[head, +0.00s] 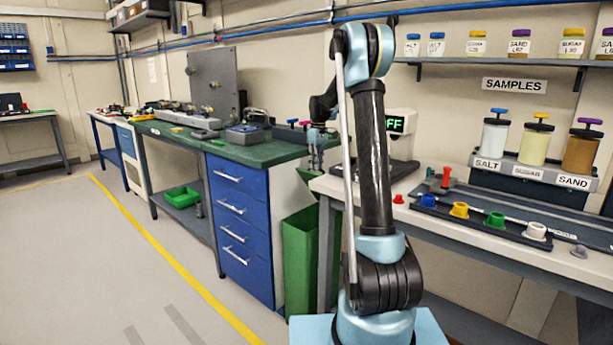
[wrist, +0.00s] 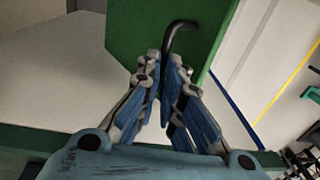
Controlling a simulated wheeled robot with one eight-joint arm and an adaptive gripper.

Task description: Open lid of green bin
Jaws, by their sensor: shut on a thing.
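The green bin (head: 299,258) stands on the floor between the blue drawer unit and the white-topped table. A small green part (head: 306,175), which looks like its lid, shows above the bin by my gripper (head: 315,162); the arm and table edge hide much of this area. In the wrist view a green panel (wrist: 131,33) lies just beyond my gripper (wrist: 172,68), with a black hooked handle (wrist: 181,27) at it. The fingers are shut on this handle. The lid's exact tilt and the bin's opening cannot be made out.
The blue drawer unit (head: 240,226) with its green worktop is left of the bin. The white-topped table (head: 470,238) is on the right, carrying a scale (head: 395,150) and coloured sample fittings. Open floor (head: 90,265) lies at the left.

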